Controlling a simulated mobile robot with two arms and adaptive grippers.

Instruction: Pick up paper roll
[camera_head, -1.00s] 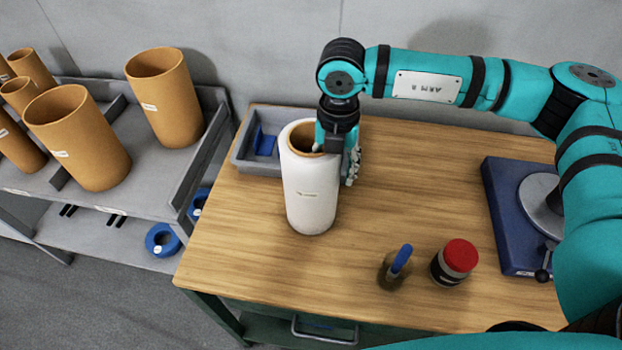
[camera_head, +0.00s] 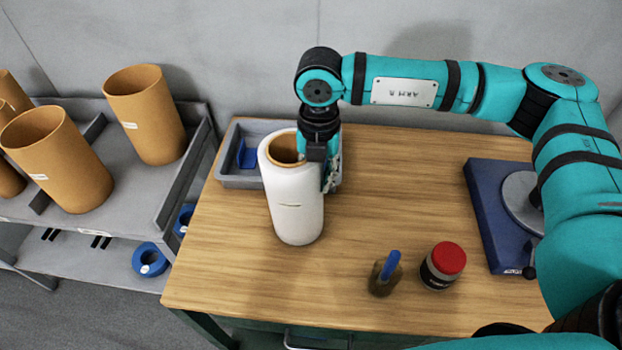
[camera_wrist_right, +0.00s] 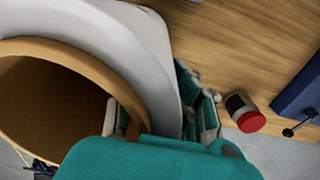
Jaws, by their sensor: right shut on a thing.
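The paper roll (camera_head: 294,205) is a white cylinder with a brown cardboard core. It stands near the left side of the wooden table in the head view, leaning slightly. My right gripper (camera_head: 322,168) comes down from above at its top right rim. It is shut on the roll's wall, with one finger inside the core and one outside. In the right wrist view the roll (camera_wrist_right: 150,50) fills the left, and the gripper (camera_wrist_right: 160,115) straddles its wall. Whether the roll's base touches the table is hard to tell. My left gripper is not in view.
A grey tray (camera_head: 229,180) with a blue item sits behind the roll. A red-capped jar (camera_head: 442,266), a blue-handled brush (camera_head: 385,274) and a blue device (camera_head: 492,225) stand to the right. A grey cart (camera_head: 120,200) with brown tubes (camera_head: 146,113) is at left.

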